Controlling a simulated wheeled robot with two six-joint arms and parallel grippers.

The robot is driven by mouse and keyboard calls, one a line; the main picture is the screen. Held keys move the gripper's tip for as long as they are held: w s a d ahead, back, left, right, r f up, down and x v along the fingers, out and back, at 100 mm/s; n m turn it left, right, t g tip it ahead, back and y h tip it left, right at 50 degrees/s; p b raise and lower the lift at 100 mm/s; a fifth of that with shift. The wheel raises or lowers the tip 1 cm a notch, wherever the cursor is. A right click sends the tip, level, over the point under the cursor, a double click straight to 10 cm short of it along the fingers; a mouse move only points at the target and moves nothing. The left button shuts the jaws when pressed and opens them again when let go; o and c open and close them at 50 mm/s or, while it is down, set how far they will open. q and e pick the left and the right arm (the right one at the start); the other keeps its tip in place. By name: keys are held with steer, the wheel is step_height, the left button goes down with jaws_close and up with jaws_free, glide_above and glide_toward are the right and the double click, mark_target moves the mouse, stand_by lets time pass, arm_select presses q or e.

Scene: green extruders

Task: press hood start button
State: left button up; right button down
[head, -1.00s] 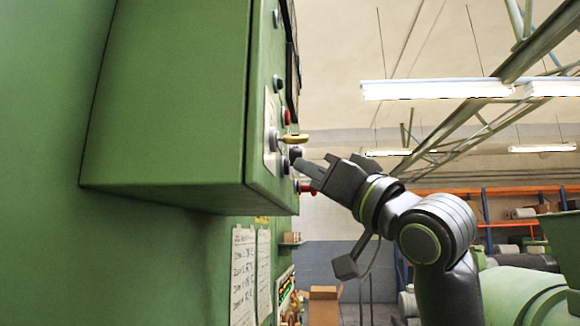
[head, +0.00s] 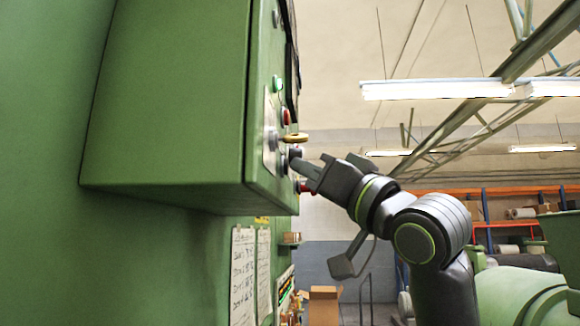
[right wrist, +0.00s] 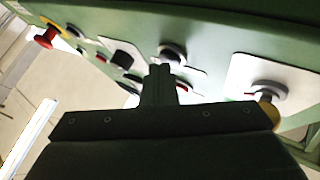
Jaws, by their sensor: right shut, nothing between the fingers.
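The green control cabinet (head: 170,95) fills the upper left of the head view, its panel seen almost edge-on. Its panel carries a lit green button or lamp (head: 277,84), a red button (head: 286,117), a yellow knob (head: 295,138) and dark buttons. I cannot read which is the hood start button. My right gripper (head: 298,164) is shut and empty, its tip at a small dark button (head: 284,165) low on the panel; contact looks likely. In the right wrist view the shut fingers (right wrist: 160,72) point at the panel, beside a round button (right wrist: 172,52). My left gripper is out of view.
A red button (head: 303,186) sticks out below the fingertips. Papers (head: 243,275) hang on the green wall under the cabinet. Open room with shelves (head: 500,215) lies behind my arm, and a green machine (head: 520,295) stands at lower right.

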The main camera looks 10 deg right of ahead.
steer(key=shift+s+d, duration=0.2)
steer(key=shift+d, duration=0.5)
steer(key=d, duration=0.2)
steer(key=s+d+b, duration=0.1)
steer(key=d, duration=0.1)
steer(key=shift+s+d, duration=0.2)
steer(key=shift+d, duration=0.15)
stand_by(0.6)
